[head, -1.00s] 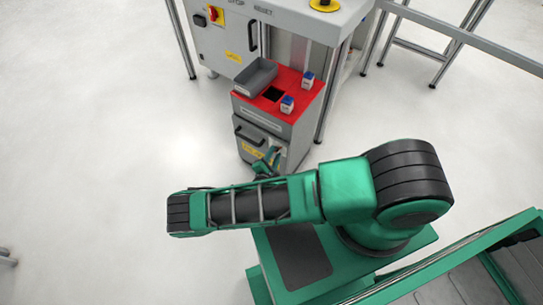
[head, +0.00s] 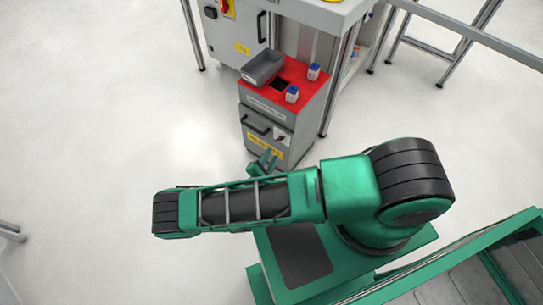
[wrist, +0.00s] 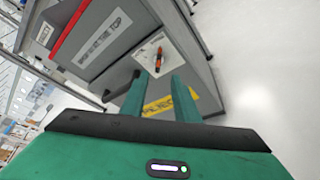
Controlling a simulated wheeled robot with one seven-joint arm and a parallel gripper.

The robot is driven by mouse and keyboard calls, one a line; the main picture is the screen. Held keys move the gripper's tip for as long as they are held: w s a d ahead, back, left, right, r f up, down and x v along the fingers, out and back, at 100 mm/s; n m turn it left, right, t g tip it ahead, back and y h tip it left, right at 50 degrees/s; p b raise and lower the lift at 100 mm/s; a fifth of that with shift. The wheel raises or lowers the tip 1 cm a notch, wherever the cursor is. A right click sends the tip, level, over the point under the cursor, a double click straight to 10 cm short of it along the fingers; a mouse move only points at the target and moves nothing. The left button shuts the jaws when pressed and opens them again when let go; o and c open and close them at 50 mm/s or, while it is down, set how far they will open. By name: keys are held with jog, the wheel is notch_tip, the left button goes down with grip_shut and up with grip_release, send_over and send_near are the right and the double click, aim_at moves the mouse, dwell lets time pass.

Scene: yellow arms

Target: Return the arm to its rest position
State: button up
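My green arm (head: 245,203) stretches leftward across the head view, its black-capped elbow at the left end. My gripper (head: 266,160) shows partly beyond the forearm, in front of the grey cabinet (head: 262,124). In the wrist view, the two green fingers of my gripper (wrist: 160,77) stand apart with nothing between them. They point toward the cabinet front, which carries a white panel with an orange-red item (wrist: 160,56) and a yellow label (wrist: 160,104). I cannot tell the exact distance from the fingers to the cabinet.
The cabinet's red top (head: 268,100) holds a grey bin (head: 263,68) and two small white containers with blue lids (head: 314,71) (head: 292,93). A larger grey machine (head: 235,40) stands behind. A metal frame (head: 470,45) is at the upper right. Floor at left is clear.

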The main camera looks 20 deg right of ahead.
jog(key=shift+s+a+r, duration=0.1)
jog(key=shift+s+a, duration=0.2)
jog(key=shift+a, duration=0.05)
jog(key=shift+r, duration=0.1)
